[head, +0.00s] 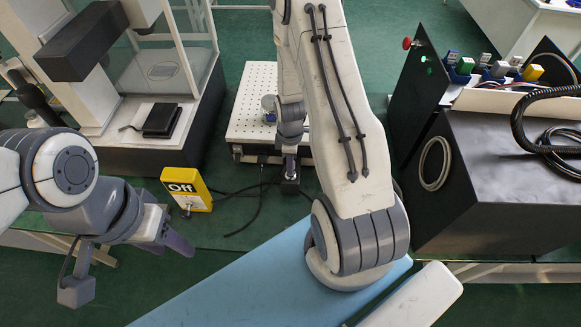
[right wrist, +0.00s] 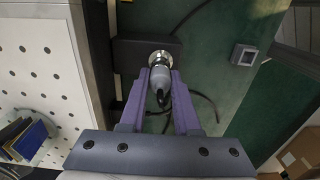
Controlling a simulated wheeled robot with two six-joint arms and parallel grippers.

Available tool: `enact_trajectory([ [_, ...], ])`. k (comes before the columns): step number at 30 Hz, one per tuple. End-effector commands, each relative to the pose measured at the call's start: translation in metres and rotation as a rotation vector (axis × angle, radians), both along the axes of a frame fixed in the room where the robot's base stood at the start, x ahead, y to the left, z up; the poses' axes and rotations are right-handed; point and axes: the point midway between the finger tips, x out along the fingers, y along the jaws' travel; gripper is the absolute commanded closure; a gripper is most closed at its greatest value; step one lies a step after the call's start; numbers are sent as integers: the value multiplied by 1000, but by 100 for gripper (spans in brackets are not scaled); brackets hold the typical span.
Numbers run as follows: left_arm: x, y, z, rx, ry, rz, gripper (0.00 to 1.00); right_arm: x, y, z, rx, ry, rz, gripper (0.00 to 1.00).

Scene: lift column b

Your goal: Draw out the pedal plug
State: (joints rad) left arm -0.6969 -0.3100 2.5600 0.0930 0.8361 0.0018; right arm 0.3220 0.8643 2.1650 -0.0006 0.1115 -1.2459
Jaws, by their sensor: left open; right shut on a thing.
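The pedal plug (right wrist: 160,82) is a grey cylinder with a dark cable end, seen in the right wrist view between the purple fingers of my right gripper (right wrist: 160,98). The gripper is shut on it. A shiny metal ring (right wrist: 160,58) lies at the plug's front, against a black box (right wrist: 138,50). I cannot tell how deep the plug sits. My left gripper (head: 130,268) is open and empty at the lower left.
Black cables (head: 250,205) lie on the green surface nearby. A white perforated platform (head: 252,110) is behind. A glass-sided balance (head: 165,70) stands at left, a black equipment case (head: 490,180) at right.

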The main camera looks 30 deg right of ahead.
Motion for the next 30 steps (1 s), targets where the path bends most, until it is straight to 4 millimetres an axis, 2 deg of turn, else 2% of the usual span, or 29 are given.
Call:
enact_trajectory([
  [30,0,0,37,0,0,0,50,0,0,46,1,1,0,100],
])
